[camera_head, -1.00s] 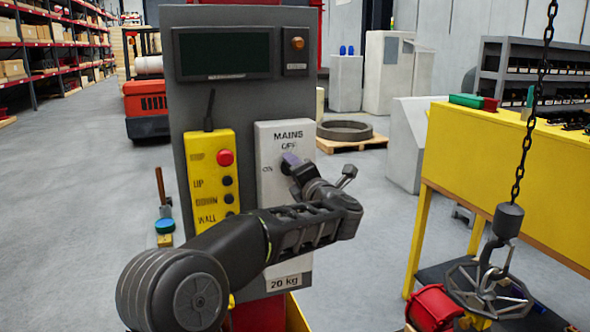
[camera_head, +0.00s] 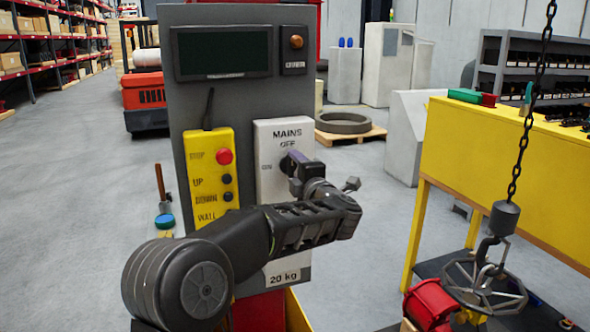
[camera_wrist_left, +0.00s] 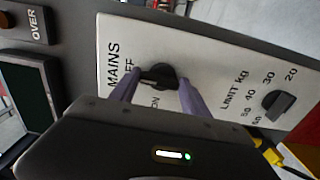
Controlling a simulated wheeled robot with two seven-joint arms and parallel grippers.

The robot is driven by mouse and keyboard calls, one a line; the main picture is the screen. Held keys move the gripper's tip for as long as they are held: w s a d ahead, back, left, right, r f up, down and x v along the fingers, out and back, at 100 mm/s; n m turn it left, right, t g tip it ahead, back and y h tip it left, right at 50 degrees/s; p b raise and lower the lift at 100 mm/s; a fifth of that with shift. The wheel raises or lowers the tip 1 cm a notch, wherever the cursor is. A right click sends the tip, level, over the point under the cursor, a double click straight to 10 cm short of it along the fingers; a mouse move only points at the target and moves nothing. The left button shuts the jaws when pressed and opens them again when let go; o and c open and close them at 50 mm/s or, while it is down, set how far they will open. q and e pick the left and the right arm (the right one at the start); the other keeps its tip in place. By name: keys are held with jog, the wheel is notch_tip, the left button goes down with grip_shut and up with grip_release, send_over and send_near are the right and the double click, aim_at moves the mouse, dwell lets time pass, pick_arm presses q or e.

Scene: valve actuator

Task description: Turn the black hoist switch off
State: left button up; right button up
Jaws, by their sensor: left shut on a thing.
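The black hoist switch (camera_wrist_left: 160,75) is a rotary knob on the white MAINS panel (camera_head: 265,185). In the left wrist view its narrow end points left, towards the OFF lettering, with ON below it. My left gripper (camera_head: 292,162) is at the knob; in the wrist view its two purple fingers (camera_wrist_left: 158,84) are on either side of the knob, shut on it. In the head view the gripper and wrist hide most of the knob. My right gripper is not in view.
A yellow push-button box (camera_head: 212,180) is left of the panel. A second black knob (camera_wrist_left: 279,104), marked LIMIT kg, is on the white panel. A chain hook (camera_head: 490,250) holds a metal wheel (camera_head: 485,287) at the right, by a yellow bench (camera_head: 500,165).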

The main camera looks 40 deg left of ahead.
pick_arm(q)
jog(key=o, duration=1.4)
jog(key=shift+s+d+f+b, duration=0.1)
jog(key=shift+s+d+b, duration=0.25)
jog(key=shift+d, duration=0.2)
jog(key=b+v, duration=0.2)
jog(key=v, duration=0.4)
jog(key=shift+s+d, duration=0.15)
jog(key=shift+d, duration=0.1)
